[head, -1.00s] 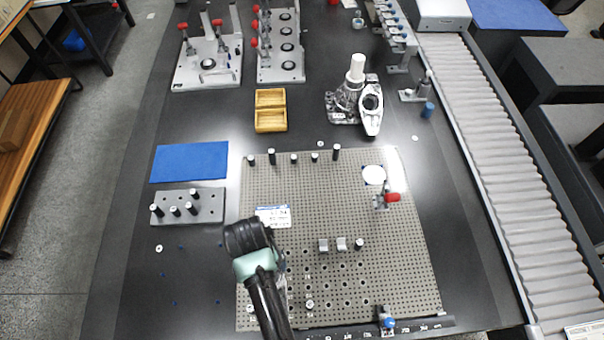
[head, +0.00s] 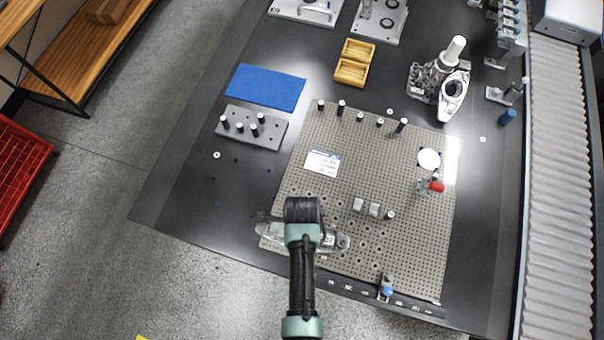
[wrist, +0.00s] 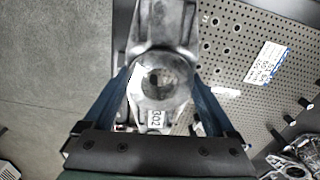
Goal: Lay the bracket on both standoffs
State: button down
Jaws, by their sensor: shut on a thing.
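The bracket is a long, silver-grey cast part (head: 268,229) with a round bored boss, which fills the upper middle of the wrist view (wrist: 163,30). My gripper (wrist: 162,82) is shut on the boss, one blue finger on each side. In the head view my gripper (head: 303,212) covers the bracket's middle, and its ends stick out left and right over the front-left of the perforated plate (head: 330,190). I cannot tell its height above the plate. I cannot make out the two standoffs surely; my arm and the bracket hide that part of the plate.
Several dark pins (head: 341,107) line the plate's back edge. A red-tipped clamp (head: 437,186) is at the right. A pin block (head: 272,134) and blue mat (head: 265,87) lie back left.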

jog(key=shift+r+m, duration=0.15)
jog(key=shift+m, duration=0.45)
notch_tip(320, 180, down, 7)
jog(key=b, duration=0.7)
jog(key=shift+r, duration=0.25)
jog(key=shift+p, duration=0.6)
dwell(0.9)
jog(key=shift+f+b, duration=0.4)
jog(key=shift+f, duration=0.1)
dwell(0.5)
grip_release()
jog(key=shift+s, duration=0.1)
